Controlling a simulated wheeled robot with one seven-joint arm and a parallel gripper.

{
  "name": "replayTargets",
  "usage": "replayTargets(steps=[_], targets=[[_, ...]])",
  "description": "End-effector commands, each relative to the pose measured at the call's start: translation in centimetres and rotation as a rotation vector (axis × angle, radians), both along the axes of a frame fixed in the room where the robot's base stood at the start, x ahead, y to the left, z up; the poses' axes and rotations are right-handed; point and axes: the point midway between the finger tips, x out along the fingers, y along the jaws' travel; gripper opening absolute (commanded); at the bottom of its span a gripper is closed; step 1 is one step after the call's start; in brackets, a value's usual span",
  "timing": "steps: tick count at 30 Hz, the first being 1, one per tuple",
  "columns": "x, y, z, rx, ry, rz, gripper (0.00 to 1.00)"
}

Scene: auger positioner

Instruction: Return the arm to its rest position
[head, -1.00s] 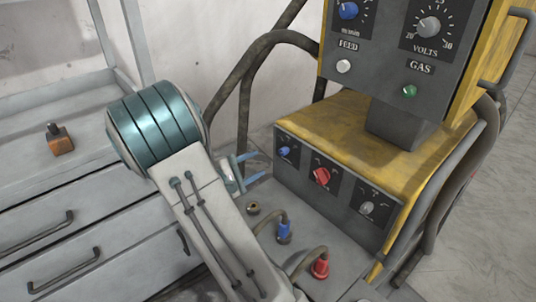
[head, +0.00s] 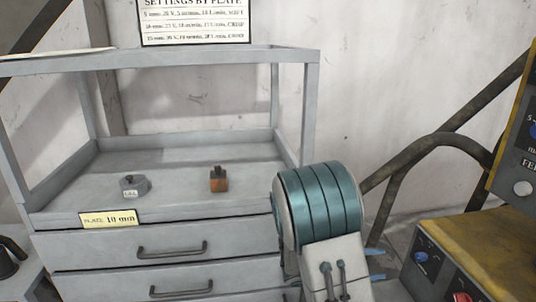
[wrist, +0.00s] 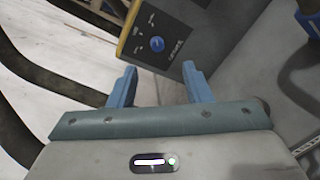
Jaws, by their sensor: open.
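My arm, with its teal-banded joint, stands at the lower right of the head view. My gripper (wrist: 160,85) shows in the wrist view with its two blue fingers apart and nothing between them. In the head view only bits of the blue fingers (head: 376,265) show beside the arm. The gripper is near the front of the yellow and grey welding machine (head: 470,235). A blue knob (wrist: 157,44) on that machine's panel lies beyond the fingertips in the wrist view, apart from them.
A grey drawer cabinet (head: 60,250) stands at left, with a small grey block (head: 134,187), a copper-coloured block (head: 218,181) and a yellow "10 mm" label (head: 108,219) on it. A settings sign (head: 193,20) hangs above. Dark hoses (head: 440,145) arch at right beside the machine.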

Motion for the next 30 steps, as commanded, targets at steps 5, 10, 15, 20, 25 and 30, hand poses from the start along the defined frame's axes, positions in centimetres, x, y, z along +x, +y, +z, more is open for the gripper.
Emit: replayTargets(steps=[5, 10, 15, 20, 25, 30], targets=[[-3.4, 0.0, 5.4, 0.158, -0.039, -0.118, 0.45], [-7.2, 1.1, 9.9, 0.362, -0.088, -0.236, 0.45], [-10.5, 3.2, 14.6, 0.587, -0.154, -0.328, 0.45], [-12.9, 5.9, 19.1, 0.802, -0.229, -0.384, 0.45], [-14.7, 9.2, 24.4, 1.023, -0.326, -0.411, 0.45], [-15.9, 12.6, 30.0, 1.233, -0.438, -0.406, 0.45]])
